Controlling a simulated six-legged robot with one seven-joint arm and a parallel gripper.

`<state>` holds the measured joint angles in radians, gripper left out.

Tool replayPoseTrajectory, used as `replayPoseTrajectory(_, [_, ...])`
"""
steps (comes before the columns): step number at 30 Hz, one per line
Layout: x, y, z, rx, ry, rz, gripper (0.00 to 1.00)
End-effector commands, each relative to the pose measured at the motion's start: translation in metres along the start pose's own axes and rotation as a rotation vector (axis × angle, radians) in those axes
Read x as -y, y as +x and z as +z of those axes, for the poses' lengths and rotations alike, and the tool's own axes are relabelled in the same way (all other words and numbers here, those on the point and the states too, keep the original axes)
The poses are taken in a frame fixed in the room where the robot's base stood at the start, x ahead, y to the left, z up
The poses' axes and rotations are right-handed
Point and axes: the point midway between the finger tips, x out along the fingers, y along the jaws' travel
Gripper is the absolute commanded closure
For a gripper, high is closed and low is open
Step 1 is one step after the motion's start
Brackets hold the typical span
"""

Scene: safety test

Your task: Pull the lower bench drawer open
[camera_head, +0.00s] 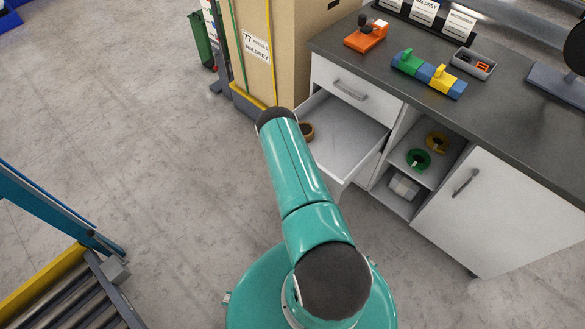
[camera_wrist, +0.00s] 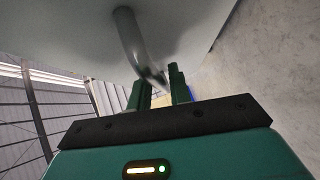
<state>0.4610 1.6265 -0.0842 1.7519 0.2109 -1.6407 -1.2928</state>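The lower bench drawer (camera_head: 343,135) stands pulled out below a shut upper drawer (camera_head: 352,84) in the head view. A brown ring (camera_head: 307,132) lies inside it. My arm hides the drawer's left part, its handle and my gripper there. In the wrist view the pale drawer front (camera_wrist: 185,25) fills the top, with a curved metal handle (camera_wrist: 130,38) on it. My gripper (camera_wrist: 159,80) has its two dark green fingers on either side of the handle's far part, and the handle fills the narrow gap between them.
Tall cardboard boxes (camera_head: 283,40) stand beside the bench. Open shelves (camera_head: 417,157) hold tape rolls, right of the drawer. The dark bench top (camera_head: 490,115) carries several items. A yellow-edged roller conveyor (camera_head: 75,290) is at lower left. The floor (camera_head: 150,130) between is clear.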

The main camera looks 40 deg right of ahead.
Motion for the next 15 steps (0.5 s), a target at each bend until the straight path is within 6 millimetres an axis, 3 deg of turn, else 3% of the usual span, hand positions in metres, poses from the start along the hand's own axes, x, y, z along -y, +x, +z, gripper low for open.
replayPoseTrajectory(5, [0.001, -0.015, 0.0, -0.001, 0.0, -0.004, 0.8])
replayPoseTrajectory(15, [0.001, -0.087, 0.0, -0.001, -0.003, -0.005, 0.8])
